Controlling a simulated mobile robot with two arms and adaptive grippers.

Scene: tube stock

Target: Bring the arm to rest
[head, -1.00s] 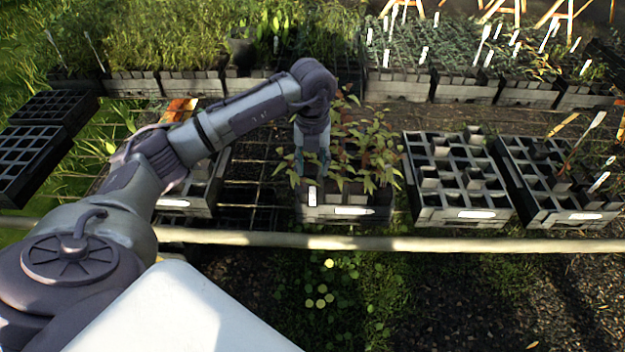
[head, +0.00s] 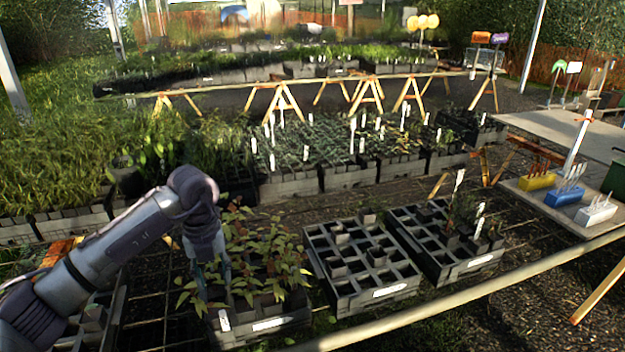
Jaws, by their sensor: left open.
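My left arm comes in from the left in the head view and bends down at its wrist. My left gripper (head: 211,281) points down at the left side of a crate of leafy reddish-green seedlings (head: 268,325). The gripper is open, and its fingertips are partly hidden among the leaves. I cannot tell whether it touches the plants or the crate. My right gripper is not in view.
To the right stand a crate of mostly empty square pots (head: 375,297) and another crate with a few plants and labels (head: 470,262). A pale rail (head: 470,308) runs along the front. Planted trays stand behind. A side table (head: 570,133) is at right.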

